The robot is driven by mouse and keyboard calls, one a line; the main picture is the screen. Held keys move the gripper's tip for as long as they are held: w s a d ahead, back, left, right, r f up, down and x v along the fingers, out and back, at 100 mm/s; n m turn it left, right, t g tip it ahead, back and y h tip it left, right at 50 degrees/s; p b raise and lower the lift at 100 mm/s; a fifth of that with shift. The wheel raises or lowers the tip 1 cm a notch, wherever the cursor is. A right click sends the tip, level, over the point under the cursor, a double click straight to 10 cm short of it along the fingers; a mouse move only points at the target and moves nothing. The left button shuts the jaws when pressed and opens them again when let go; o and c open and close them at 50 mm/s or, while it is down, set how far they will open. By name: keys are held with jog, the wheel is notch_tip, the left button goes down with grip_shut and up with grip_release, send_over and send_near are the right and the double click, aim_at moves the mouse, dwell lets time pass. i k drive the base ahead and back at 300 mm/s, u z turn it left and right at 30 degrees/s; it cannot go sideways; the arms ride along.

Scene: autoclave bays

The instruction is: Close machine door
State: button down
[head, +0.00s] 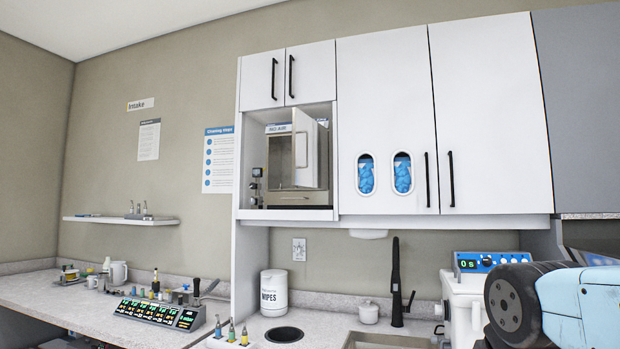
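A small machine (290,198) stands in the open niche of the white wall cabinet, with a blue-and-white label strip along its top. The dark chamber opening shows partly to the left of the door; the rest is hidden behind the door. Part of my blue and black arm shows at the lower right, well apart from the machine. My gripper is not in view.
Below are a wipes tub (273,293), a black faucet (398,280) and a white device with a blue "0 s" panel (490,265). The left counter (60,300) holds a lit control box (160,313) and small tools.

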aim_at(317, 153)
jog(key=z, duration=0.05)
jog(key=i, duration=0.85)
jog(key=u, duration=0.1)
